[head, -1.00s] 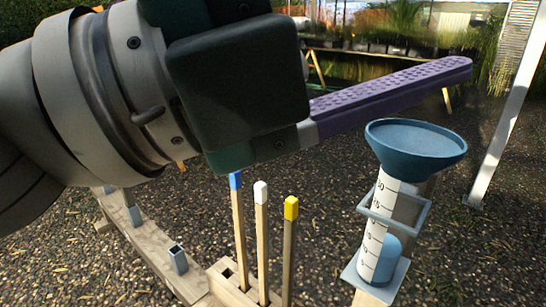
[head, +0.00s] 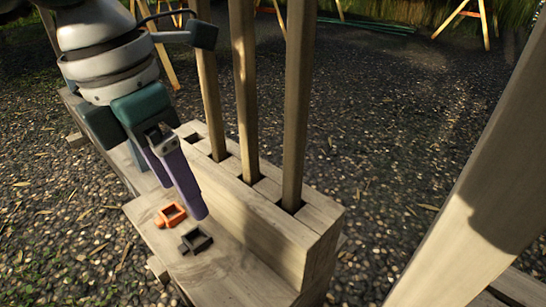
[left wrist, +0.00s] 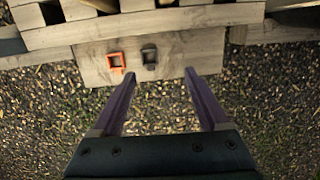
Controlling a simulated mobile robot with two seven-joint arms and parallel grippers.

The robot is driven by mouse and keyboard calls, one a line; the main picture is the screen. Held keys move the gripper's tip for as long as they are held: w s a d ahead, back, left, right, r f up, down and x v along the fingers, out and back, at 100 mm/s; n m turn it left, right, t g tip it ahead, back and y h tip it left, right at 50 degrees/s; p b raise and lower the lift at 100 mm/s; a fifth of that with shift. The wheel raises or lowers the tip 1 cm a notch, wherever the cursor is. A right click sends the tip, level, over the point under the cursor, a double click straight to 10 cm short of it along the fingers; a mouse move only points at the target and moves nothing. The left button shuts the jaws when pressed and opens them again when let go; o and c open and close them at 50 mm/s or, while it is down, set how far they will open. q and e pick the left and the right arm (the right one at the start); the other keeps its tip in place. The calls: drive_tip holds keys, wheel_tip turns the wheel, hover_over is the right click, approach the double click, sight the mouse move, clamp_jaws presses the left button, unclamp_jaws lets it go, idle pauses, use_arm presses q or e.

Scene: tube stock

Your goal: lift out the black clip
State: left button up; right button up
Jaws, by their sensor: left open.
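The black clip (head: 196,240) is a small dark square frame lying on a pale wooden ledge in the head view. It also shows in the left wrist view (left wrist: 149,57), beyond the fingertips and between their lines. My left gripper (head: 183,198) has purple fingers, open and empty, pointing down near the clips. In the left wrist view its fingers (left wrist: 159,74) are spread wide, with nothing between them. I cannot tell the exact height of the fingertips above the ledge. My right gripper is not in view.
An orange clip (head: 172,215) lies beside the black one, close to a finger. A wooden block (head: 250,215) with square holes stands behind the clips; three tall sticks (head: 245,90) rise from it. A wooden post (head: 480,170) slants at right. Gravel surrounds the ledge.

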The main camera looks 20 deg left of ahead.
use_arm(q)
drive_tip(key=a+f, duration=0.1)
drive_tip(key=b, duration=0.3)
hover_over(196, 244)
drive_tip(key=shift+y, duration=0.3)
drive_tip(key=f, duration=0.2)
drive_tip(key=s+f, duration=0.1)
drive_tip(key=f, duration=0.1)
drive_tip(key=shift+f, duration=0.25)
drive_tip(key=f+b, duration=0.3)
drive_tip(key=w+f+b, duration=0.1)
drive_tip(key=f, duration=0.1)
drive_tip(key=shift+f, duration=0.25)
drive_tip(key=shift+r, duration=0.15)
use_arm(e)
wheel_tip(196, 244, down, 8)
use_arm(q)
drive_tip(key=shift+c, duration=0.3)
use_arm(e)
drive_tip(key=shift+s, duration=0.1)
use_arm(q)
clamp_jaws()
